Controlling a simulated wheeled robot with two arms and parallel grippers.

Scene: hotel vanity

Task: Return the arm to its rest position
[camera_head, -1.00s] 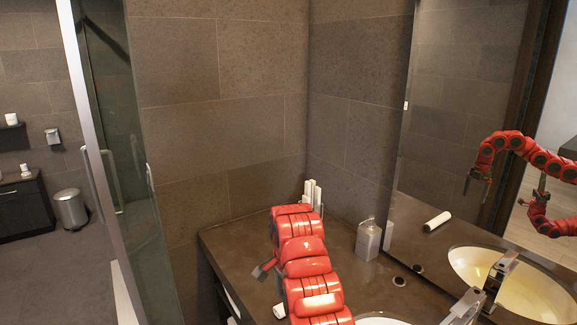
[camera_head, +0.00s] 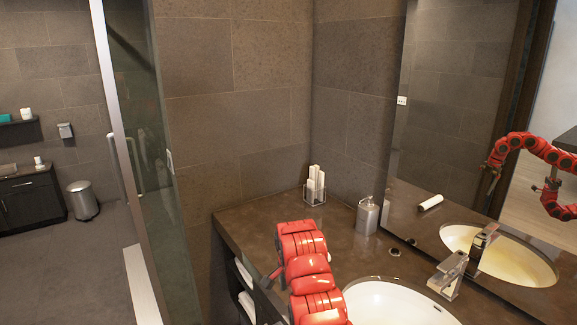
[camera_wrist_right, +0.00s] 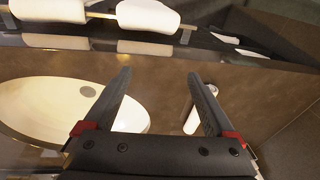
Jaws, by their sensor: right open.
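My red right arm (camera_head: 306,265) reaches up from the bottom of the head view over the counter, left of the sink. Its gripper end is mostly hidden behind the arm there. In the right wrist view my right gripper (camera_wrist_right: 158,85) is open, with its two dark fingers apart and nothing held between them. A white cylinder (camera_wrist_right: 192,122) shows beyond the right finger, which partly covers it. My left gripper is not in view.
The dark counter (camera_head: 250,215) holds a white sink (camera_head: 395,302), a faucet (camera_head: 448,278), a soap dispenser (camera_head: 367,217) and a clear holder with white rolls (camera_head: 315,187). A mirror is at right, a glass door at left. White towels (camera_wrist_right: 150,15) lie on a shelf.

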